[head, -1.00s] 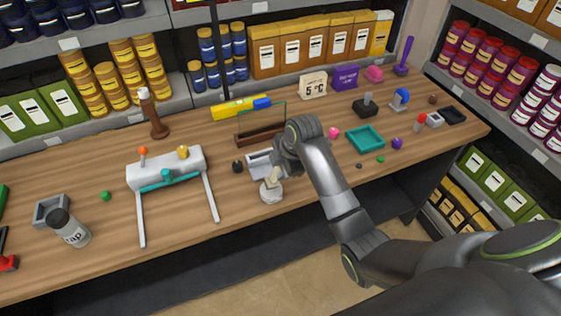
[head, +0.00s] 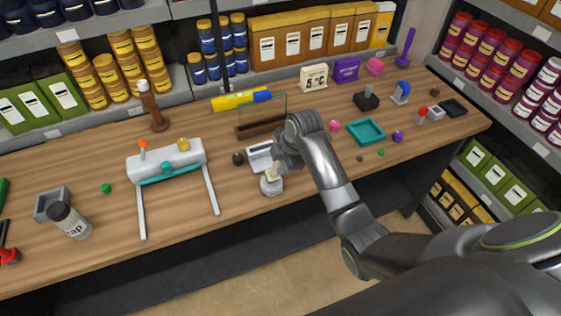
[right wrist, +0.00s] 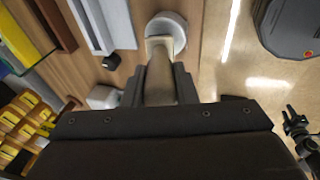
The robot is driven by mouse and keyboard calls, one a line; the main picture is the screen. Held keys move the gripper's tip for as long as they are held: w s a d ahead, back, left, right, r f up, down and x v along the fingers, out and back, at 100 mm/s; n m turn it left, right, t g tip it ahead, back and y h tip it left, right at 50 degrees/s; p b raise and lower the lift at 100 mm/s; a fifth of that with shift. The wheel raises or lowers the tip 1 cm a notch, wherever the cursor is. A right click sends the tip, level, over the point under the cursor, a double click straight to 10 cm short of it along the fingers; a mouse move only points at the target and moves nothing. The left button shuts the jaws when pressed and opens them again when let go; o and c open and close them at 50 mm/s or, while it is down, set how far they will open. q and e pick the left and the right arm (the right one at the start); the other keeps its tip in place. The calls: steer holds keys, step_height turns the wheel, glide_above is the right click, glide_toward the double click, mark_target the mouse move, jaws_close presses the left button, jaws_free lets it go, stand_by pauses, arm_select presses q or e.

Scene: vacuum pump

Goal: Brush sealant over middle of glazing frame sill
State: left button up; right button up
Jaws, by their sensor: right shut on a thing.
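My right gripper (head: 277,169) is shut on a pale wooden brush (head: 272,174) at the front of the bench. The brush points down over a round whitish pot (head: 271,189). In the right wrist view the brush (right wrist: 160,72) lies between the fingers and its wide end overlaps the pot (right wrist: 176,23). Its bristles are hidden, so I cannot tell whether they touch the pot's contents. The glazing frame (head: 258,128), a brown sill with a thin upright pane, stands behind my gripper to the left. My left gripper is not in view.
A light grey tray (head: 258,158) lies between the pot and the frame. A small black knob-like thing (head: 238,159) is left of it. A yellow tube (head: 232,101) lies behind the frame. A white pump-like device (head: 170,163) stands left. Bench space right of the pot is narrow.

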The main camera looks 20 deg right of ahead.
steer(key=shift+f, duration=0.4)
steer(key=shift+s+f, duration=0.1)
steer(key=shift+f, duration=0.05)
stand_by(1.6)
steer(key=shift+r, duration=3.6)
